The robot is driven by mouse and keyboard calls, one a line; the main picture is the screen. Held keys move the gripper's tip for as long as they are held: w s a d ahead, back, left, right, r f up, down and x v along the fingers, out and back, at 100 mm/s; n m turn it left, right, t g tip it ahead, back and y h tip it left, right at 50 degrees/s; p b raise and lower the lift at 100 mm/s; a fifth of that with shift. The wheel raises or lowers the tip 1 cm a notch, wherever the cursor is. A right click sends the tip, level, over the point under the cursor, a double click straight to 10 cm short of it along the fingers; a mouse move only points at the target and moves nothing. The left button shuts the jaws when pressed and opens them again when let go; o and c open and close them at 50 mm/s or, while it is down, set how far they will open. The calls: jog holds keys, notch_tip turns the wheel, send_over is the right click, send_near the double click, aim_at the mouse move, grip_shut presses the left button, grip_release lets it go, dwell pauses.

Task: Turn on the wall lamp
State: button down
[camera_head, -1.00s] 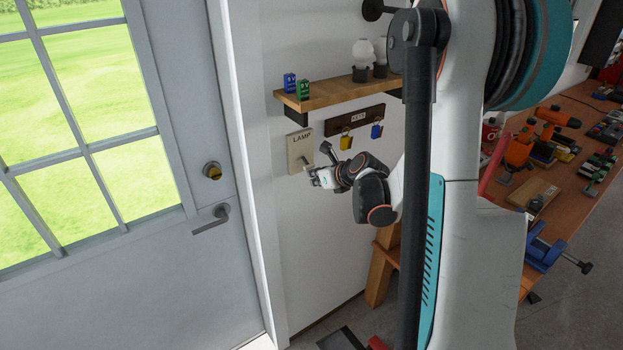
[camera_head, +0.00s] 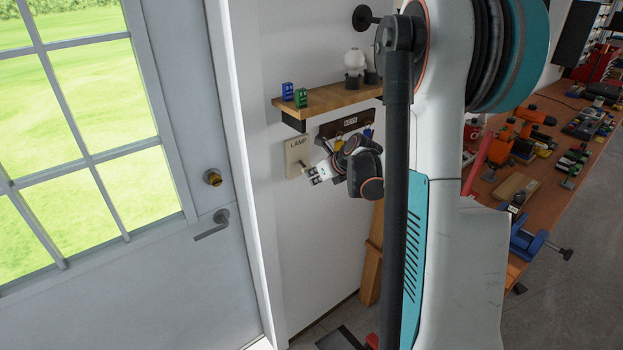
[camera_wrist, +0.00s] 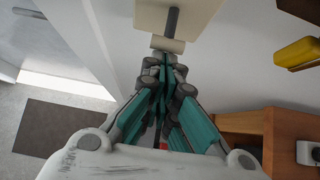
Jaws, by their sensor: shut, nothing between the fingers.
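The lamp switch is a beige wall plate (camera_head: 296,153) marked LAMP, below the shelf. In the wrist view the plate (camera_wrist: 205,14) is at the top, with a grey lever (camera_wrist: 171,20) ending in a beige crosswise tip (camera_wrist: 167,44). My gripper (camera_head: 312,176) is at the plate's lower right in the head view. In the wrist view my gripper (camera_wrist: 165,62) is shut and empty, its fingertips just below the lever's tip in the picture. I cannot tell whether they touch. The lever is hard to make out in the head view.
A wooden shelf (camera_head: 330,98) with small padlocks (camera_head: 301,98) and bulbs (camera_head: 355,61) juts out above the switch. A key board (camera_head: 346,121) hangs right of it, partly behind my wrist. The door (camera_head: 180,280) is left; a cluttered workbench (camera_head: 545,178) is right.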

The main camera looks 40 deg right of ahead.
jog(key=shift+r, duration=0.9)
jog(key=shift+r+p, duration=0.55)
jog(key=shift+r, duration=0.1)
